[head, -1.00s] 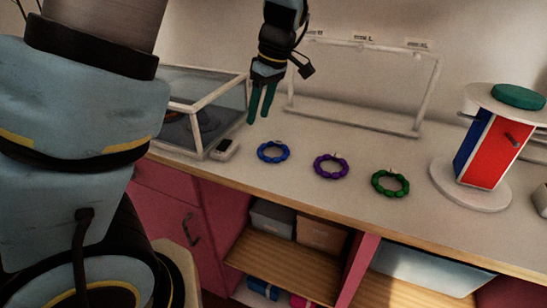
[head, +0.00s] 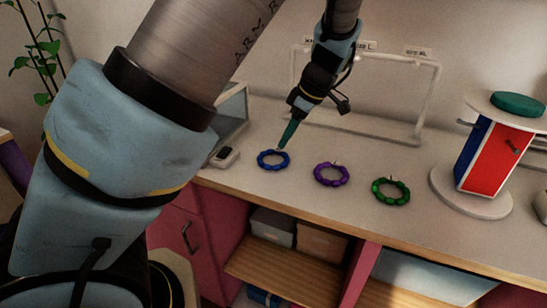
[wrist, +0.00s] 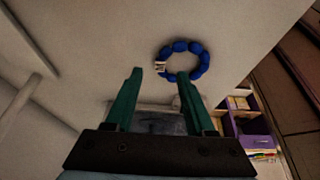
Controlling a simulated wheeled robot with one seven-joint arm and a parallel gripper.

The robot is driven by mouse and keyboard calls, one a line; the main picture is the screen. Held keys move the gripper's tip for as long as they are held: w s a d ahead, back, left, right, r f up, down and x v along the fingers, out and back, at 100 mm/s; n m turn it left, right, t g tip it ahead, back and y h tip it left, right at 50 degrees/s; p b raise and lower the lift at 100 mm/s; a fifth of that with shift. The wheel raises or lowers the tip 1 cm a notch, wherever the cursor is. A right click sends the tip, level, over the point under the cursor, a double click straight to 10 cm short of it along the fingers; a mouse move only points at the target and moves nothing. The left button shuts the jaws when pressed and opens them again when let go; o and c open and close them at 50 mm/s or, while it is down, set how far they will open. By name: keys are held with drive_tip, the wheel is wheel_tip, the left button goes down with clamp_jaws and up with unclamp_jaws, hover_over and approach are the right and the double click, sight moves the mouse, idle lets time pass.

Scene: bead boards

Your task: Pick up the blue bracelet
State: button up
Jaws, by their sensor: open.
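The blue bracelet (head: 273,160), a ring of round beads, lies flat on the pale counter at the left of the row of bracelets. It also shows in the wrist view (wrist: 184,61), ahead of the fingers, with a small pale tag on its left side. My gripper (head: 284,146) is just above and behind the bracelet's back edge in the head view. Its green fingers (wrist: 158,74) are apart with nothing between them in the wrist view. The right fingertip overlaps the bracelet's near edge there; whether it touches, I cannot tell.
A purple bracelet (head: 331,174) and a green bracelet (head: 391,191) lie to the right. A small grey device (head: 225,157) sits left of the blue bracelet, by a glass case (head: 232,112). A white frame (head: 426,100) stands behind. A red-blue stand (head: 487,155) is at right.

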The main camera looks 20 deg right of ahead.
drive_tip(key=p+x, duration=0.1)
drive_tip(key=x, duration=0.3)
drive_tip(key=shift+f, duration=0.1)
drive_tip(key=shift+c, duration=0.3)
clamp_jaws()
